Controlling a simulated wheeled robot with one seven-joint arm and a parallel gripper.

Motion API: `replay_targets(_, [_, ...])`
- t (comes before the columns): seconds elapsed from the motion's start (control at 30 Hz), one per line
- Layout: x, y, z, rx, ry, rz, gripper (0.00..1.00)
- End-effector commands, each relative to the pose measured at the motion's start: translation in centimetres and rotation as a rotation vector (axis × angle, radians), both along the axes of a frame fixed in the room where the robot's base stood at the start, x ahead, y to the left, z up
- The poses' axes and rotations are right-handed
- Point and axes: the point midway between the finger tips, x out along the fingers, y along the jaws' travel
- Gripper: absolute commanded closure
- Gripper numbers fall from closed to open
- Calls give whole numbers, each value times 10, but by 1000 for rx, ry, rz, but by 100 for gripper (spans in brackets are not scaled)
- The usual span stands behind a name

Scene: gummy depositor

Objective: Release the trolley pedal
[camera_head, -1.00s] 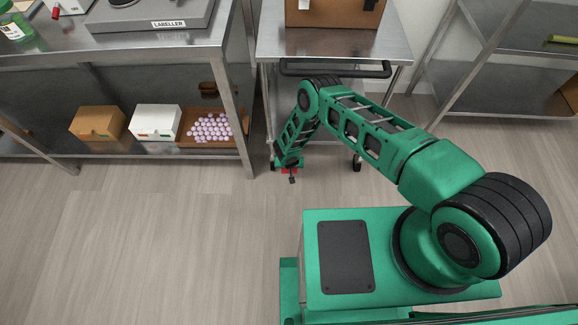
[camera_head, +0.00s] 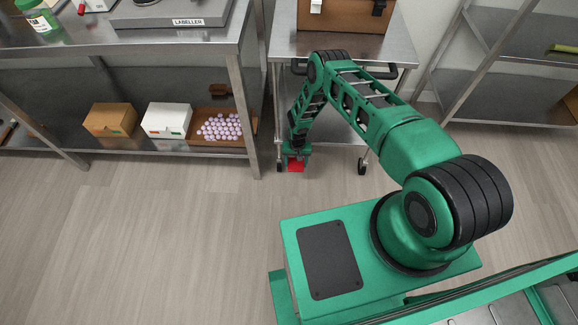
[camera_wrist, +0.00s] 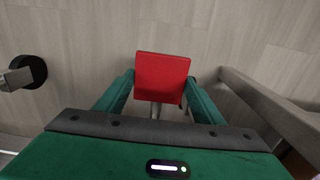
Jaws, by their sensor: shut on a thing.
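The red trolley pedal (camera_wrist: 162,77) sits between the two green fingers of my gripper (camera_wrist: 160,92) in the wrist view, with a metal stem below it. My gripper is shut on the pedal, one finger on each side. In the head view the red pedal (camera_head: 295,166) shows low at the front left of the steel trolley (camera_head: 345,48), and my gripper (camera_head: 296,152) reaches down to it. My arm hides part of the trolley's front.
A steel bench (camera_head: 246,100) stands close on the left, its leg near my gripper. Its lower shelf holds a brown box (camera_head: 108,120), a white box (camera_head: 166,120) and a tray of pale pieces. A trolley caster (camera_head: 362,166) stands right of the pedal. Floor in front is clear.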

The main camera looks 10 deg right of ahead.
Motion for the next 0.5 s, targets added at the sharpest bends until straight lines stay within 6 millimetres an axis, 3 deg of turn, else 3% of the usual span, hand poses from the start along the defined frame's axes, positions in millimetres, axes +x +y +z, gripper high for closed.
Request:
replay_targets(0.3, [3, -4, 2, -2, 0, -4, 78])
replay_targets(0.33, [3, -4, 2, -2, 0, -4, 33])
replay_targets(0.4, [3, -4, 2, -1, -1, -4, 19])
replay_targets(0.5, [2, -4, 2, -1, 0, -4, 19])
